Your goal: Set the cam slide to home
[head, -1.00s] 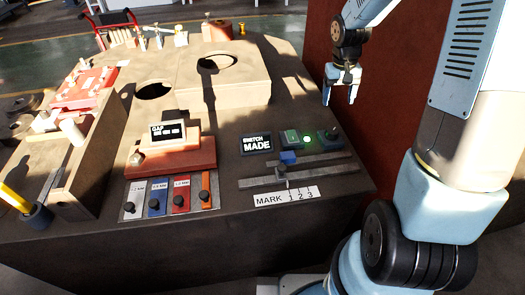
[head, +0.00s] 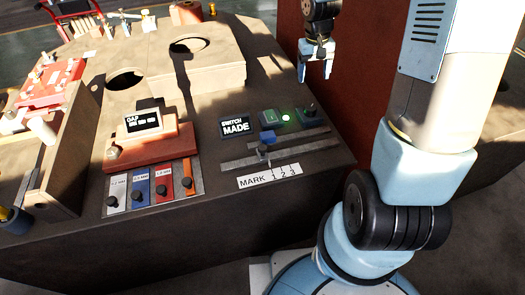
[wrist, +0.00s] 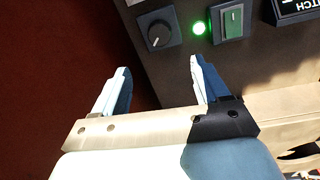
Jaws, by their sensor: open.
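The slide on the front panel, which I take for the cam slide, has a small grey knob (head: 264,152) on a long grey rail (head: 305,152). A blue block (head: 267,137) sits just behind the knob. The knob stands near the left part of the rail, left of the figure 1 on the white MARK 1 2 3 label (head: 254,182). My gripper (head: 315,75) is open and empty, above and behind the panel's right end, apart from the slide. In the wrist view my gripper (wrist: 160,66) has its fingers spread, with a dark knob beyond them; the slide is not visible there.
A display (head: 236,126) reads SWITCH MADE. A red wall (head: 355,80) rises at right.

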